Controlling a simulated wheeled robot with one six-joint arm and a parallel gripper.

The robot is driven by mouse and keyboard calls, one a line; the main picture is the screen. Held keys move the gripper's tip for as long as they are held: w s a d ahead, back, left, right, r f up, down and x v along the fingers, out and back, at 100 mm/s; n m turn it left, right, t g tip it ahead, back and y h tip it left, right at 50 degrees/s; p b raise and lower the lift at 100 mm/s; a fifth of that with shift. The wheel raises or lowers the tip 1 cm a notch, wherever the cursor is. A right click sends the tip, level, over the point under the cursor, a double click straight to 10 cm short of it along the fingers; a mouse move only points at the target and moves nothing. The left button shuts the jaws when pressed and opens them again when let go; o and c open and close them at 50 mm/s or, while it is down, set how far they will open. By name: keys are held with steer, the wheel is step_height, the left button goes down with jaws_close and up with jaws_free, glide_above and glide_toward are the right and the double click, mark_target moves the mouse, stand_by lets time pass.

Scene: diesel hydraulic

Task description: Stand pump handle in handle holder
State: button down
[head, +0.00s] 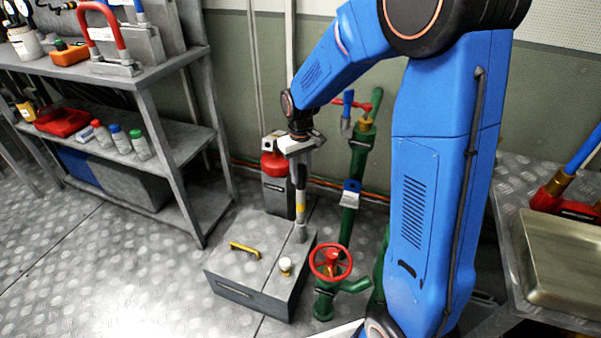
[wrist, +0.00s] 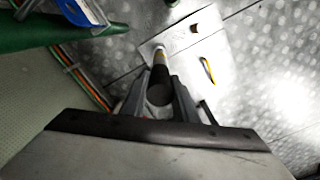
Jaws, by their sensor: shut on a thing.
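The pump handle (head: 300,190) is an upright grey rod with a yellow band and a dark upper part. My gripper (head: 302,147) is shut on its top end. In the wrist view, my gripper (wrist: 160,88) has its fingers on either side of the handle's dark round end (wrist: 159,95). The handle's lower end meets a light grey collar (head: 300,234) at the back right corner of the grey floor box (head: 250,290). I cannot tell whether it is seated there. I cannot identify the handle holder for certain.
The box top carries a yellow grip (head: 245,250) and a pale knob (head: 286,265). A dark red-topped container (head: 277,190) stands behind. Green pipes with a red valve wheel (head: 331,262) are close on the right. A metal shelf (head: 175,140) stands left. Floor at front left is clear.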

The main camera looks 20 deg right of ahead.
steer(key=shift+f, duration=1.2)
stand_by(0.4)
steer(key=c, duration=1.3)
jaws_free()
steer(key=shift+c, duration=0.2)
step_height(320, 180, up, 17)
steer(key=shift+r, duration=0.2)
